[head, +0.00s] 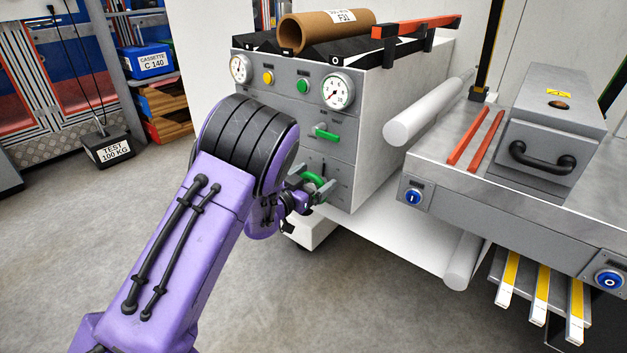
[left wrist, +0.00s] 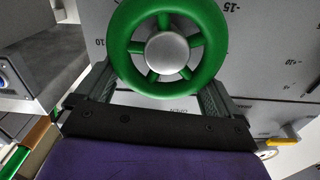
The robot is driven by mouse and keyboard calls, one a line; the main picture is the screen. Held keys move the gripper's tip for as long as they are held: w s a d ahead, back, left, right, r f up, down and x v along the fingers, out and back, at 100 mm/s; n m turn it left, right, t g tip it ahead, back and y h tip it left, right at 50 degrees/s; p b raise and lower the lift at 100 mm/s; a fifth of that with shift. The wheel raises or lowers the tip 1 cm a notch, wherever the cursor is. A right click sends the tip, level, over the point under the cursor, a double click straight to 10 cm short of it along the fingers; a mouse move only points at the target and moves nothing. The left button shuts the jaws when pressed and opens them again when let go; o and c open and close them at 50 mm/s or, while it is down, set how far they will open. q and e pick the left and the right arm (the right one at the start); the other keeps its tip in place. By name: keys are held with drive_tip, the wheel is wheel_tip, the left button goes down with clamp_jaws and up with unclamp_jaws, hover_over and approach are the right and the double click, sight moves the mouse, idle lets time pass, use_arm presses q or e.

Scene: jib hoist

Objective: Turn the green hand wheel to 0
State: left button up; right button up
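The green hand wheel (left wrist: 166,40) with a silver hub is large at the top of the left wrist view, close against a grey panel. Upside-down scale marks such as 10, -15, -10 and -5 stand around it. In the head view the wheel (head: 313,181) sits low on the cabinet's front, partly hidden by my gripper. My left gripper (head: 311,186) is at the wheel. Its fingers are spread, one on each side of the rim in the left wrist view (left wrist: 158,82). I cannot tell whether they touch it. No pointer reading is clear. My right gripper is not in view.
Above the wheel the cabinet carries a green-handled lever (head: 326,133) and two gauges (head: 337,91). A white roller (head: 425,110) juts out to the right, near a grey bench with a handled box (head: 545,145). A black test weight (head: 108,149) stands at left. Floor in front is open.

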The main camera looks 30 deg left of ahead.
use_arm(q)
drive_tip(key=c, duration=0.4)
drive_tip(key=shift+a+r+n+p, duration=0.15)
drive_tip(key=shift+n+p, duration=0.25)
drive_tip(key=shift+p, duration=0.4)
drive_tip(key=shift+c, duration=0.2)
drive_tip(key=shift+f, duration=0.2)
drive_tip(key=o, duration=0.7)
drive_tip(key=s, duration=0.7)
drive_tip(key=s+a+p, duration=0.1)
drive_tip(key=s, duration=0.2)
drive_tip(key=shift+s, duration=0.3)
